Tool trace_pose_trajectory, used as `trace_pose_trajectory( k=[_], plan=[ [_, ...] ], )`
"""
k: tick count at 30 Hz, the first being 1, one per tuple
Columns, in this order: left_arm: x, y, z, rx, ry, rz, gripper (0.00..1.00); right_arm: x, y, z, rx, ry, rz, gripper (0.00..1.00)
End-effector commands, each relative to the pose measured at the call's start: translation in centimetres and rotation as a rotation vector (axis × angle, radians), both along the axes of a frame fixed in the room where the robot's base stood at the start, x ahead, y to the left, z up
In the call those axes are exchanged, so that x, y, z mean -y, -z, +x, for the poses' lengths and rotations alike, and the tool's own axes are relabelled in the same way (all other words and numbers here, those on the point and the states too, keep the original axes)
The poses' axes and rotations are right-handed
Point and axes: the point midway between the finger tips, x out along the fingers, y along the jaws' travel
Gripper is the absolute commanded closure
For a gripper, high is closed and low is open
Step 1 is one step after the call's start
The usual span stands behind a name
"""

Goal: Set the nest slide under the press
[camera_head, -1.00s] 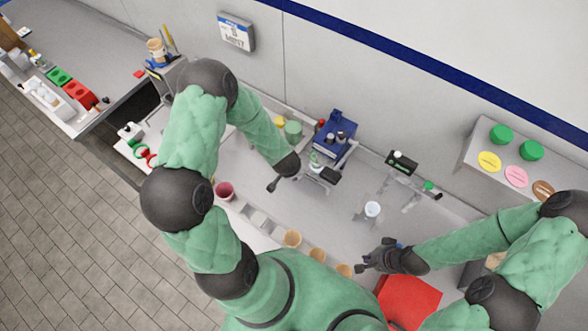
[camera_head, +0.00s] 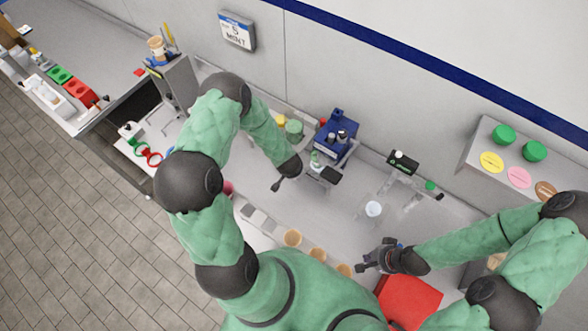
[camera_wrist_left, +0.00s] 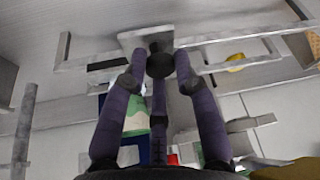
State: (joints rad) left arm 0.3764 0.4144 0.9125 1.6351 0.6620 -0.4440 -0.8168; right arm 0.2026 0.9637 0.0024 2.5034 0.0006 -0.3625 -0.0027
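The blue press (camera_head: 337,135) stands against the back wall in the head view. A small grey plate with a black block (camera_head: 330,175) juts from its front; this looks like the nest slide, but its details are too small to tell. My left gripper (camera_head: 276,186) hangs left of and nearer than that plate, apart from it. In the left wrist view its purple fingers (camera_wrist_left: 160,72) converge around a dark round tip or knob, in front of a pale frame; I cannot tell whether anything is gripped. My right gripper (camera_head: 364,262) is open and empty above the counter.
A white cup (camera_head: 373,209) stands right of centre. Tan cups (camera_head: 292,238) line the front edge. A black device (camera_head: 402,163) sits at the back. A red box (camera_head: 408,302) lies below my right arm. The counter's middle is mostly clear.

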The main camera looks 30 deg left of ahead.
Motion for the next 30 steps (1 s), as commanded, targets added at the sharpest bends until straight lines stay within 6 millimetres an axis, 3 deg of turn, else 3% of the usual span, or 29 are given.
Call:
trace_pose_trajectory(
  k=[8,16,24,25,27,30],
  plan=[
    [0.3,-0.1,0.1,0.002,0.001,0.000,1.00,0.0,0.0,0.0,0.000,0.000,0.000,1.00],
    [3.6,-0.1,-0.1,0.003,0.004,0.001,1.00,0.0,-0.4,0.0,0.000,0.000,0.000,1.00],
    [3.9,-0.1,-0.1,0.003,0.004,0.000,1.00,0.0,-0.3,0.0,0.000,0.000,0.000,1.00],
    [3.9,-0.1,-0.1,0.003,0.004,-0.001,0.69,0.0,-0.3,0.0,0.000,0.000,0.000,1.00],
    [3.9,-0.1,-0.1,0.003,0.004,-0.001,0.49,0.0,-0.3,0.0,0.000,0.000,0.000,1.00],
    [3.8,-0.1,-0.1,0.002,0.003,0.000,0.48,0.0,-0.3,0.0,0.000,0.000,0.000,1.00]
  ],
)
